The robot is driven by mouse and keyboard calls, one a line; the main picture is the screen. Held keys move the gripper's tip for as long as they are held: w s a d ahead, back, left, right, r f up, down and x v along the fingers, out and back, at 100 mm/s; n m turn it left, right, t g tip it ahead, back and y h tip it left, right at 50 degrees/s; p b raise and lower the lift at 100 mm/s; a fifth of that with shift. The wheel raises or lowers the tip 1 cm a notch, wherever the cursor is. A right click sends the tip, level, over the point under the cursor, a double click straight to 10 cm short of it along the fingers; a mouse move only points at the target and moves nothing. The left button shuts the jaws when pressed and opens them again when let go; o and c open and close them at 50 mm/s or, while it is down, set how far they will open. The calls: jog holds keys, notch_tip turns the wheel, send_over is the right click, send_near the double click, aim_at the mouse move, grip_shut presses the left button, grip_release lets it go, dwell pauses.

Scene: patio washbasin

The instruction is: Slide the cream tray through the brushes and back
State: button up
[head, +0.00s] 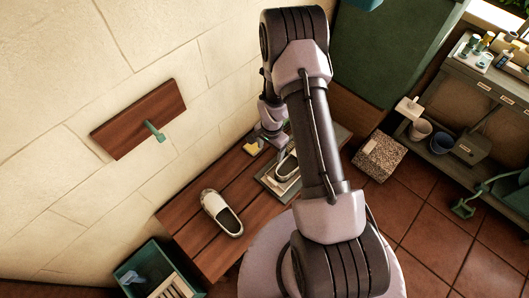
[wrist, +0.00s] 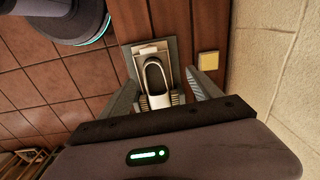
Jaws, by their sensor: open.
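In the wrist view a cream tray (wrist: 149,49) carries a pale shoe (wrist: 154,75) with a dark opening. It lies on a grey base (wrist: 172,62). Bristly brushes, a left one (wrist: 143,101) and a right one (wrist: 178,99), flank the shoe. My gripper (wrist: 162,79) is open, one finger on each side of the shoe and brushes; contact cannot be told. In the head view my gripper (head: 269,134) is over the bench's far end, partly hidden by my arm. The shoe (head: 287,167) and grey base (head: 270,181) show beside my arm.
A second pale shoe (head: 222,213) lies on the wooden bench (head: 190,220). A yellow block (head: 252,148) sits near the wall. A wall board (head: 130,120) with a green peg is above. A green crate (head: 137,260) stands at the lower left.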

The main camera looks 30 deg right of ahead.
send_over(272, 181)
notch_tip(272, 181, down, 6)
jog(key=shift+m, duration=0.3)
notch_tip(272, 181, down, 17)
jog(key=b, duration=0.6)
jog(key=shift+w+d, duration=0.1)
jog(key=shift+c, duration=0.2)
grip_shut()
